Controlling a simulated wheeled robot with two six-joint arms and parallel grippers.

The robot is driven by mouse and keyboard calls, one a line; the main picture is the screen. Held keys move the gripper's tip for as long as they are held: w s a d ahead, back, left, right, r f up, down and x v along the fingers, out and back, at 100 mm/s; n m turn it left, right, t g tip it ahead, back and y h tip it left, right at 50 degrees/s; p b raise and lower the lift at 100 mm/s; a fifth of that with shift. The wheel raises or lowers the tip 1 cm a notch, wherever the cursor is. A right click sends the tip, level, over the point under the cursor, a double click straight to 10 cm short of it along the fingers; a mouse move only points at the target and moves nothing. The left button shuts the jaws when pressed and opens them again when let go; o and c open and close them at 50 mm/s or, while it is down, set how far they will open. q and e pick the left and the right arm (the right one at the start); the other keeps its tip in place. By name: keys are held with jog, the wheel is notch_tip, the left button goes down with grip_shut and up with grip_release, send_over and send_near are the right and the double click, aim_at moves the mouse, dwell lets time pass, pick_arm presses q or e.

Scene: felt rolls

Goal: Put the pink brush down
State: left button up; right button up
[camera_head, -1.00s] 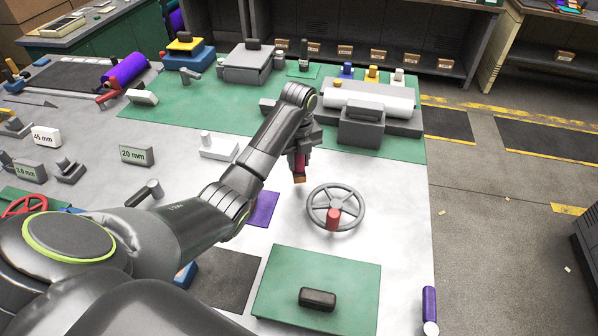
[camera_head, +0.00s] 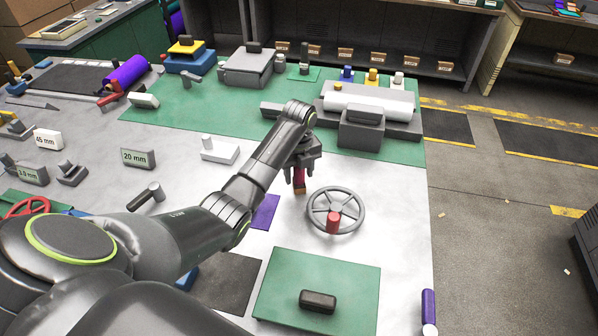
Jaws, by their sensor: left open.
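The pink brush (camera_head: 299,175) stands upright on the white table top (camera_head: 395,215), just left of the grey handwheel. Its lower end is orange-brown and seems to touch the table. My left gripper (camera_head: 299,178) is above and around the brush's upper part, with its fingers apart on either side of it. The gripper body hides the top of the brush. My right gripper is not in view.
The grey handwheel (camera_head: 362,215) with a red knob stands close on the right. A purple sheet (camera_head: 264,212) lies to the left. A green mat (camera_head: 275,285) with a dark block (camera_head: 317,300) lies in front. A roller machine (camera_head: 370,100) stands behind.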

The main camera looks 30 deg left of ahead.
pick_arm(q)
notch_tip(320, 180, up, 5)
jog(key=shift+f+b, duration=0.15)
jog(key=shift+b, duration=0.5)
notch_tip(320, 180, up, 6)
jog(key=p, duration=0.4)
jog(key=shift+f+p, duration=0.1)
jog(key=shift+p, duration=0.3)
jog(key=shift+r+p, duration=0.9)
jog(key=shift+p, duration=0.1)
